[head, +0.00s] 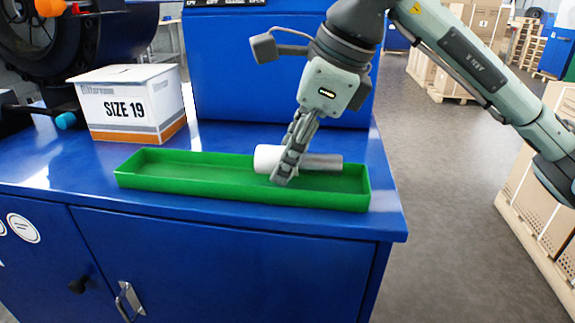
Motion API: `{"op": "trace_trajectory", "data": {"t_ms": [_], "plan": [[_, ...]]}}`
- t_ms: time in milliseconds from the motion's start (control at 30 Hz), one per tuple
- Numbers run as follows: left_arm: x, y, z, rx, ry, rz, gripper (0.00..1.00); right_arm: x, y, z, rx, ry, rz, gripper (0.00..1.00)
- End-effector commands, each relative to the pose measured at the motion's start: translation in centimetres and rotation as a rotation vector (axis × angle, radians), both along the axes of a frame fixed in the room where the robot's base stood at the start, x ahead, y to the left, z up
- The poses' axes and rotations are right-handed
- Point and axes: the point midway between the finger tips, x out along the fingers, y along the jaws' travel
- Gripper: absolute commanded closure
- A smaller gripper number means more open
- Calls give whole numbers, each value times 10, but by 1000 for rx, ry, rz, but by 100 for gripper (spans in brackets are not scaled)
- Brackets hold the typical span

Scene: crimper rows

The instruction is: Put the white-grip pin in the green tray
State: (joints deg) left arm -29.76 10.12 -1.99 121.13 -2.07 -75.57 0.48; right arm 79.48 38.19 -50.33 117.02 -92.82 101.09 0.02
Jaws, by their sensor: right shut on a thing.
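The white-grip pin (267,158) has a thick white grip on the left and a thinner grey shaft on the right. It lies level, lengthwise over the right half of the green tray (150,181). My right gripper (283,177) points down into the tray and is shut on the pin near where the grip meets the shaft. The fingers hide that part of the pin. I cannot tell whether the pin touches the tray floor. The rest of the tray is empty. My left gripper is not in view.
The tray sits near the front edge of a blue cabinet top (60,172). A blue panel (235,65) rises behind. Pallets with boxes (545,195) stand on the floor at right.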

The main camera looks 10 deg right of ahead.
Motion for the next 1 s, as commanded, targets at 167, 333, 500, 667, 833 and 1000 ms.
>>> {"op": "trace_trajectory", "data": {"t_ms": [167,333,500,667,833,1000], "plan": [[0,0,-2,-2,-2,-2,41,0,0,-20,1,-1,0,100],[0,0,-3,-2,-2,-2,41,0,0,-20,1,-1,0,100],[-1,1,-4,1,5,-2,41,0,0,-23,0,1,0,100],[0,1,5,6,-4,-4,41,0,0,-26,-1,2,0,100],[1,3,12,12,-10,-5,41,-1,1,-29,-4,6,2,100],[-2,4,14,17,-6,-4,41,-1,0,-33,-5,9,3,100]]}}
